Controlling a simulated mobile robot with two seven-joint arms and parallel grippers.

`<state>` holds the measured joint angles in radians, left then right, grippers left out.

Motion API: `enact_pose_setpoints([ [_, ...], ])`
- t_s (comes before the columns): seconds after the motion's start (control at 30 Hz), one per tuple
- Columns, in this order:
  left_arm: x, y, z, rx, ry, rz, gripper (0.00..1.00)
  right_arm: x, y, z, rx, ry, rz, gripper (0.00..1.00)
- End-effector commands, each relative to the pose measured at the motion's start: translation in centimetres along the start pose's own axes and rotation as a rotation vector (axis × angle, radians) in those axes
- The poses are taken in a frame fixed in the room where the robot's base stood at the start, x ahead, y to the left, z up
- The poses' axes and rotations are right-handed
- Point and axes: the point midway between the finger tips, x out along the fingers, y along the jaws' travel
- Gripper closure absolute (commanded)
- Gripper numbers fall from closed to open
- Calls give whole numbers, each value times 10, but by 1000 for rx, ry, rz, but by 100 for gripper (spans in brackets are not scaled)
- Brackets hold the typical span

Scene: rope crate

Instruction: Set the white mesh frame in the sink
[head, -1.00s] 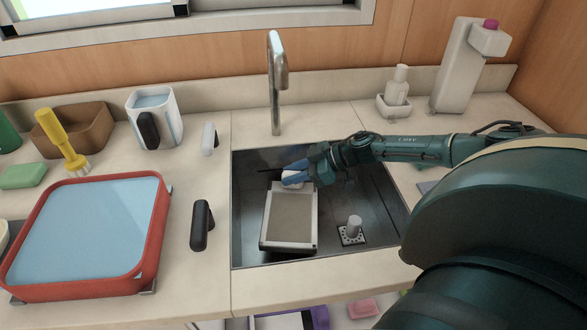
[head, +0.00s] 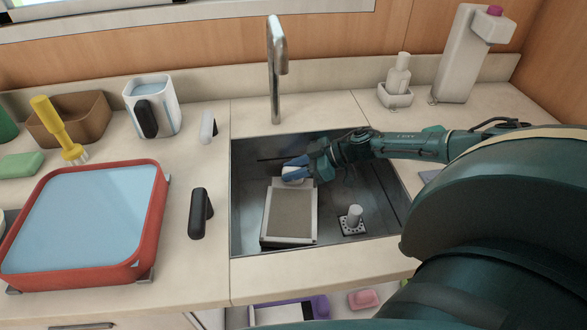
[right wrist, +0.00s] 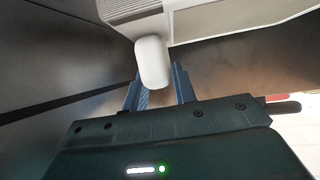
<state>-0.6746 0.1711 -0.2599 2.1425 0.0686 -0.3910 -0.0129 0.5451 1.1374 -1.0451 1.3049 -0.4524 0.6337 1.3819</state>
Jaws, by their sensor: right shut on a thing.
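The white mesh frame (head: 290,214) is down in the dark sink (head: 245,160), in its left part, with a brownish mesh panel inside a pale rim. My right gripper (head: 295,170) is at the frame's far end, its blue fingers shut on the frame's rounded white handle. In the right wrist view the handle (right wrist: 152,62) sits between the two fingertips, with part of the frame (right wrist: 215,20) beyond it. Whether the frame's underside rests fully on the sink floor I cannot tell. My left gripper is not in view.
A drain with an upright grey plug (head: 353,218) is right of the frame. The faucet (head: 276,70) stands behind the sink. A red-rimmed basin of water (head: 152,225) and a black-handled pitcher (head: 165,105) are on the left counter.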

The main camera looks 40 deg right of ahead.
Motion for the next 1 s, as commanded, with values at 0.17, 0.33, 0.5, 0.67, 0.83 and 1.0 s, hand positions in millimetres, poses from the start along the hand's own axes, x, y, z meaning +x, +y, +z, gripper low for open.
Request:
enact_pose_setpoints([
  [0.17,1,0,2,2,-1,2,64,2,0,2,1,2,0,100],
  [0.33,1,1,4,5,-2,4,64,3,0,4,1,2,0,100],
  [0.5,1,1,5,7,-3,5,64,4,0,6,0,2,0,70],
  [0.67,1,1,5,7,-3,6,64,4,0,6,0,1,0,57],
  [0.83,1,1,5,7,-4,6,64,4,0,6,0,1,0,47],
  [1.0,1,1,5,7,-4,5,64,4,0,7,0,-1,0,47],
])
